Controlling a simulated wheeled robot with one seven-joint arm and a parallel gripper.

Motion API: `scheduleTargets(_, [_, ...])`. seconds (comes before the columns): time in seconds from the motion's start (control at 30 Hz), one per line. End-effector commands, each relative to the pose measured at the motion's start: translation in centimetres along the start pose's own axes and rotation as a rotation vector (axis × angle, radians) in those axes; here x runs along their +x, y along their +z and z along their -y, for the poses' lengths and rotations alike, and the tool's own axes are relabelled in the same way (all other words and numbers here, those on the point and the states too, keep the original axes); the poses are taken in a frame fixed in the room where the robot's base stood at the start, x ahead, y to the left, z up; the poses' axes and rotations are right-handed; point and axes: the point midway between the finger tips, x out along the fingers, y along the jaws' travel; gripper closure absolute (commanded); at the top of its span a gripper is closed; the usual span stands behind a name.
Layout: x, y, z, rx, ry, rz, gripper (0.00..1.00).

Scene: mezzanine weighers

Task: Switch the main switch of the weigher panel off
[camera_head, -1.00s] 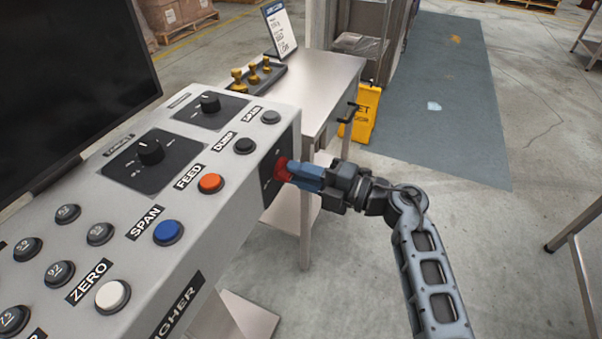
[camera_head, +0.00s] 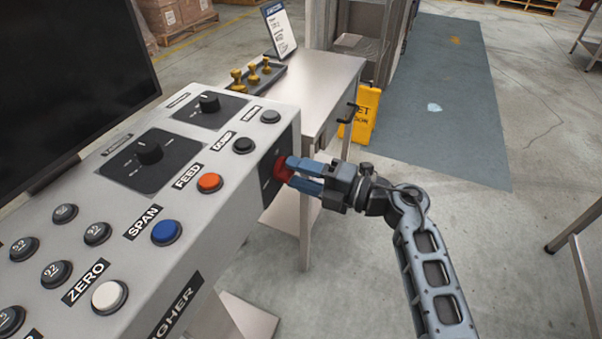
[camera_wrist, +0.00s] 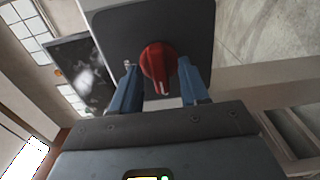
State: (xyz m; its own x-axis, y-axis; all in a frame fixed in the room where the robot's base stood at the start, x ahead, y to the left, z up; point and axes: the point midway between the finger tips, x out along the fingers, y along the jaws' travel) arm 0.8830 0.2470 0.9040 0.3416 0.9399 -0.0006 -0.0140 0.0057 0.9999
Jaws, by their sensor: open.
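The weigher panel (camera_head: 218,245) is a light grey console with a dark plate on its right end face. The main switch is a red rotary knob (camera_head: 282,169) on that plate. It also shows in the wrist view (camera_wrist: 158,64), with its raised grip bar running nearly up and down in that picture. My gripper (camera_head: 300,174) is open, with its blue fingers at the knob. In the wrist view my fingers (camera_wrist: 160,88) stand on either side of the knob's lower part, with gaps showing. The plate's lettering is too small to read.
The panel's top carries an orange button (camera_head: 210,183), a blue button (camera_head: 167,232), a white button (camera_head: 109,296) and rotary selectors. A dark monitor (camera_head: 75,80) stands at left. A metal table (camera_head: 325,85) and a yellow floor sign (camera_head: 366,112) stand behind.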

Motion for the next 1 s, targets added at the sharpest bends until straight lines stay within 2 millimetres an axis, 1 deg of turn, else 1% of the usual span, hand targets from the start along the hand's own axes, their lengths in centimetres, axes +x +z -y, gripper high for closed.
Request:
scheduleTargets(0.07, [-0.1, 0.0, 0.0, 0.000, 0.000, 0.000, 0.55])
scheduleTargets(0.17, [-0.8, 0.1, 0.0, 0.000, 0.000, 0.002, 0.55])
scheduleTargets(0.4, [-4.7, 0.1, 0.1, 0.000, 0.000, 0.005, 0.55])
scheduleTargets(0.5, [-6.1, 0.1, 0.1, 0.000, 0.000, 0.004, 0.55])
scheduleTargets(0.6, [-7.1, 0.1, 0.1, 0.000, 0.000, 0.001, 0.55])
scheduleTargets(0.73, [-7.8, 0.0, 0.1, 0.000, 0.000, 0.001, 0.55])
scheduleTargets(1.0, [-7.8, 0.0, 0.0, 0.000, 0.000, 0.000, 0.55])
